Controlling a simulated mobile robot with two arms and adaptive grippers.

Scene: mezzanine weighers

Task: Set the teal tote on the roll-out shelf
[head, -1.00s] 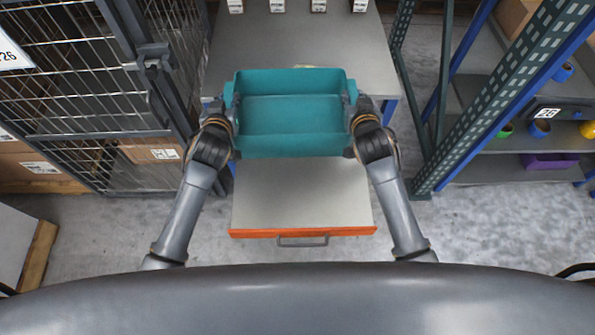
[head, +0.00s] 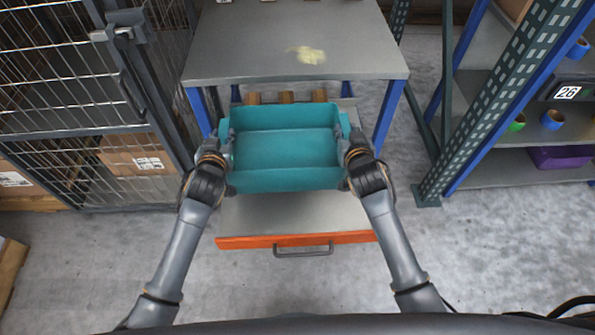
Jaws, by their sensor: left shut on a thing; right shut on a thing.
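The teal tote (head: 286,180) is an open, empty box in the middle of the head view. It hangs level between my two grippers, over the roll-out shelf. My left gripper (head: 228,150) is shut on its left end, and my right gripper (head: 348,148) is shut on its right end. The roll-out shelf (head: 290,217) is a grey board with an orange front edge and a dark handle, pulled out below the table. The tote hides much of the shelf; I cannot tell whether it touches the board.
A grey table (head: 250,50) with blue legs stands behind, a yellowish patch (head: 306,54) on its top. Several brown objects (head: 287,97) show below its front edge. A wire cage (head: 75,70) is at left, a rack post (head: 490,100) at right. Floor is clear in front.

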